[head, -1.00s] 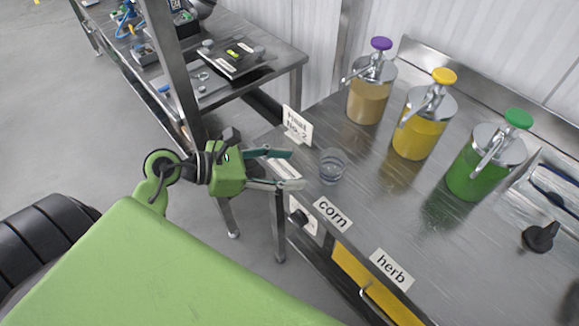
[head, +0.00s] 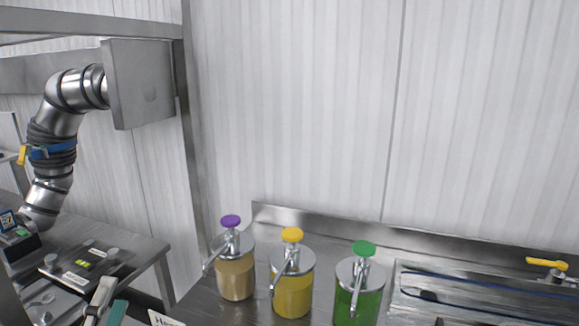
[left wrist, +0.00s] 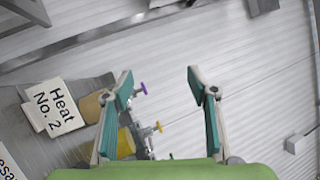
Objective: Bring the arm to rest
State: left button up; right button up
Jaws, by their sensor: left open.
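My left gripper (head: 107,306) shows only by its fingertips at the bottom left of the head view, near the left side table in the picture. In the left wrist view my left gripper (left wrist: 160,85) has its two teal-padded fingers spread wide with nothing held between them. The pump dispensers and a white wall show beyond the fingers there. The rest of the left arm is out of the head view. My right gripper is in neither view.
Three pump dispensers, purple-topped (head: 235,277), yellow-topped (head: 292,296) and green-topped (head: 358,305), stand on the steel counter. A "Heat No. 2" sign (left wrist: 55,107) shows in the wrist view. The wall above the counter is clear.

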pick_arm(q)
jog(key=s+a+f+n+g+y, duration=0.2)
jog(key=f+n+g, duration=0.2)
jog(key=f+n, duration=0.35)
jog(key=s+a+f+n+g+y, duration=0.1)
jog(key=s+f+n+g+y, duration=0.15)
jog(key=f+n+g, duration=0.5)
jog(key=s+d+f+n+g+h, duration=0.2)
jog(key=s+d+f+g+h, duration=0.45)
jog(key=s+d+f, duration=0.9)
notch_tip(320, 180, down, 28)
jog(key=s+a+g+y, duration=0.1)
jog(key=s+a+g, duration=0.1)
jog(key=s, duration=0.1)
jog(key=s+a+f, duration=0.3)
jog(key=s+f, duration=1.2)
jog(key=shift+s+g, duration=0.3)
jog(key=shift+g, duration=0.1)
